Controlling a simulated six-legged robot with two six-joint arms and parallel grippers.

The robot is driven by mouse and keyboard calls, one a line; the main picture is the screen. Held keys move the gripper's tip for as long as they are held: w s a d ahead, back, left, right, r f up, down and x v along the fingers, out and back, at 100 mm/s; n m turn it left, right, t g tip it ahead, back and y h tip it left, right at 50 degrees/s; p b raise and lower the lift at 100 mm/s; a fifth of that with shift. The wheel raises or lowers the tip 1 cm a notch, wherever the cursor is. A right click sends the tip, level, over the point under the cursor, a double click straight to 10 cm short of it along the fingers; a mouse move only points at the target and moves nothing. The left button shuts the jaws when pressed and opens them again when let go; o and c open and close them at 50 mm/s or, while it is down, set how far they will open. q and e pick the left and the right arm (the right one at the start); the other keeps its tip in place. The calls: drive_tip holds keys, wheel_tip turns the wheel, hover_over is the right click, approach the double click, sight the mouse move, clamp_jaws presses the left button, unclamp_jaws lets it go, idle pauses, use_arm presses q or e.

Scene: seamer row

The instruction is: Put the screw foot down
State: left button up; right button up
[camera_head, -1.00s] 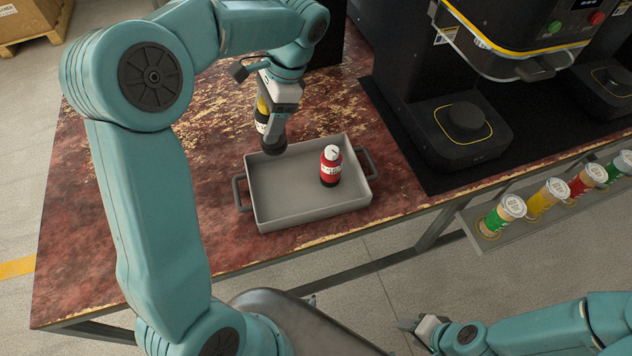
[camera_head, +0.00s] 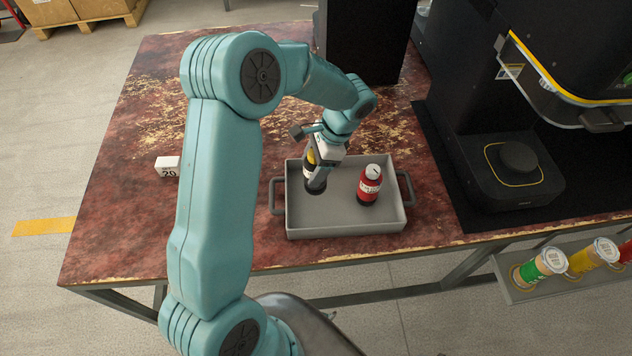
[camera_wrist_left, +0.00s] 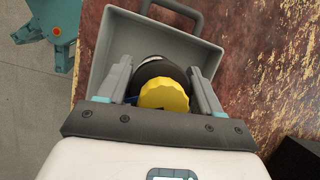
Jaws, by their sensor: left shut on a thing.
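The screw foot (camera_head: 310,176) has a yellow ridged knob and a black round base. My left gripper (camera_head: 318,174) is shut on it, with a finger on either side, inside the outline of the grey tray at its left part. In the left wrist view the yellow knob (camera_wrist_left: 165,97) shows between the fingers, with the black base beyond it. I cannot tell whether the base touches the tray floor. The grey tray (camera_head: 345,232) has a handle at each end. My right gripper is not in the head view.
A red bottle (camera_head: 369,187) with a white cap stands in the tray, right of the screw foot. A white block marked 20 (camera_head: 167,167) lies on the worn red table (camera_head: 120,215). Black machines (camera_head: 520,165) stand at right. A rack (camera_head: 520,290) holds several colored jars.

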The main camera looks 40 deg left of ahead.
use_arm(q)
wheel_tip(320, 180, down, 7)
drive_tip(key=shift+d+r, duration=0.1)
drive_tip(key=shift+r, duration=0.05)
drive_tip(key=shift+f, duration=0.2)
drive_tip(key=shift+f, duration=0.1)
drive_tip(key=shift+f, duration=0.15)
drive_tip(key=o, duration=1.1)
drive_tip(key=shift+o, duration=0.2)
